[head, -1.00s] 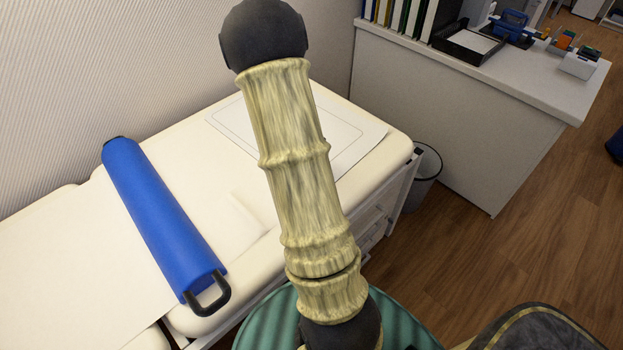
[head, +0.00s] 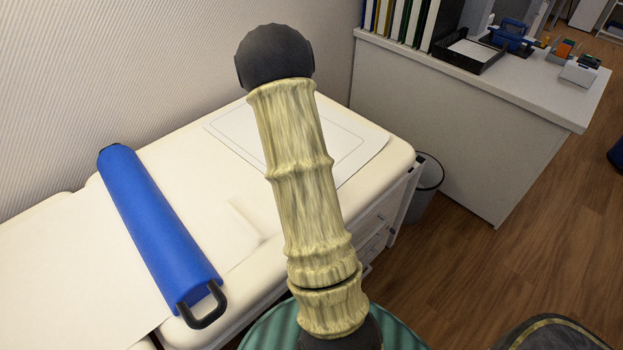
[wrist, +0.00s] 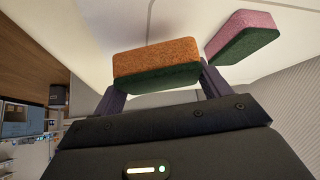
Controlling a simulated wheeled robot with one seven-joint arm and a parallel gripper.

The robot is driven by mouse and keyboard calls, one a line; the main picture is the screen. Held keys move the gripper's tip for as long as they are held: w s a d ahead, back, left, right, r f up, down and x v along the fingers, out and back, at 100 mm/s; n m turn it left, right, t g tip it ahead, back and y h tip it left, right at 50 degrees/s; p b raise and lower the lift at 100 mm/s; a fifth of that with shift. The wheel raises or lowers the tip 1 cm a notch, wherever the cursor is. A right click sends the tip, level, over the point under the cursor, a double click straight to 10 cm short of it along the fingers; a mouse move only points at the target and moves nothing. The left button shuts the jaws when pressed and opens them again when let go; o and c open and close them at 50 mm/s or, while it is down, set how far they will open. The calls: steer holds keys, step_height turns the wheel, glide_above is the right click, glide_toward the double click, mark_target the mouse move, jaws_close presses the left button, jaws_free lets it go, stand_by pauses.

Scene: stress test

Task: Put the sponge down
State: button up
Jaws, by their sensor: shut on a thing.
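A sponge with an orange layer and a dark green layer (wrist: 156,62) sits between the two fingers of my gripper (wrist: 158,80) in the wrist view. My gripper is shut on it. Pale surface lies beyond the sponge; I cannot tell whether the sponge touches it. A second sponge, pink and green (wrist: 243,37), is to the right of the held one, apart from it. In the head view my arm hides the gripper and both sponges.
A padded cream couch (head: 385,165) stands along the wall. A white sheet with a printed outline (head: 222,122) lies on its far end. A blue roller with black handles (head: 160,230) lies across it at left. A bin (head: 427,180) and a desk (head: 450,120) stand at right.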

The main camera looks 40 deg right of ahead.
steer(key=shift+r, duration=0.1)
steer(key=shift+f+b, duration=0.65)
steer(key=shift+f, duration=1.25)
steer(key=shift+f, duration=0.2)
steer(key=o, duration=1)
steer(key=shift+r, duration=0.1)
